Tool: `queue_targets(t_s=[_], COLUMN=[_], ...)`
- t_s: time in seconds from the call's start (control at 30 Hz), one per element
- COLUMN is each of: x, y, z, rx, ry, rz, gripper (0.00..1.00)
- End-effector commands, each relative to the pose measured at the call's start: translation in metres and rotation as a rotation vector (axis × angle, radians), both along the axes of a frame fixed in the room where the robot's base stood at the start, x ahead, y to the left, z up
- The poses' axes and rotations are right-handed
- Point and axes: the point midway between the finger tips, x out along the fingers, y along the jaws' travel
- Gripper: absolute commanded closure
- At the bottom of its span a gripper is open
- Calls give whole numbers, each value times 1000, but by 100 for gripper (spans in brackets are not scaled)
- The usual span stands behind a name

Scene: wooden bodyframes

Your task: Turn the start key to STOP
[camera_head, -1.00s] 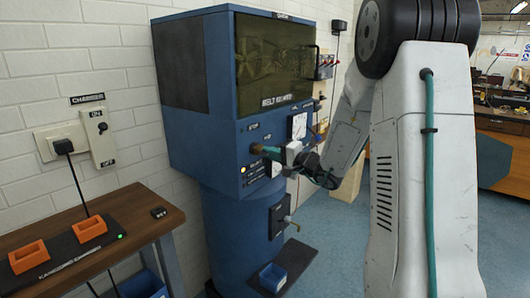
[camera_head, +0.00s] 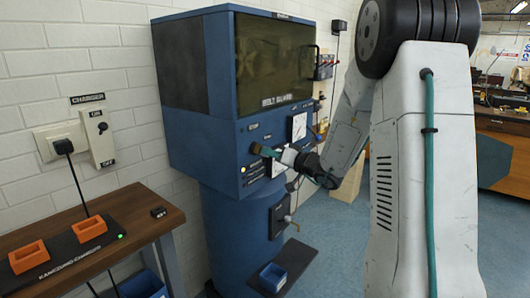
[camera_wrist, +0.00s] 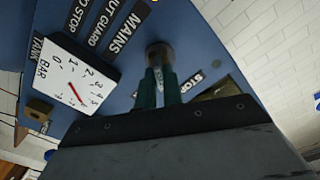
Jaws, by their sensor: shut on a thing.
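The start key's round brass-coloured switch (camera_head: 256,148) sits on the front panel of the blue machine (camera_head: 215,140). It also shows in the wrist view (camera_wrist: 160,52), just past my fingertips. My gripper (camera_head: 268,152) reaches it from the right. In the wrist view, its two green fingers (camera_wrist: 158,88) are shut on the key at the switch, and they hide most of the key. A STOP label (camera_wrist: 192,84) lies close to the right of the fingers. I cannot read the key's exact angle.
A white pressure gauge (camera_wrist: 72,76) and several black labels, one reading MAINS (camera_wrist: 122,27), lie close to my fingers. The dark belt guard window (camera_head: 275,65) is above the panel. A wooden bench (camera_head: 135,215) with orange holders stands at the left.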

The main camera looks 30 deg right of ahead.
Motion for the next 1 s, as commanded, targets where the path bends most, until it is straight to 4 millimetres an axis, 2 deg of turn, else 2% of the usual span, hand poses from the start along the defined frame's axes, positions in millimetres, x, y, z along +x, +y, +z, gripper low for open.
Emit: queue_targets(t_s=[0.17, 0.5, 0.63, 0.67, 0.73, 1.0], x=[0, 0, 0, 0, 0, 0], y=[0, 0, 0, 0, 0, 0], z=[-1, -1, -1, -1, -1, -1], rx=[-56, -526, -634, -636, -633, -630], ry=[-19, -189, -229, -229, -228, -228], rz=[0, -1, -1, -1, -1, 0], gripper=[100, 100, 100, 86, 66, 66])
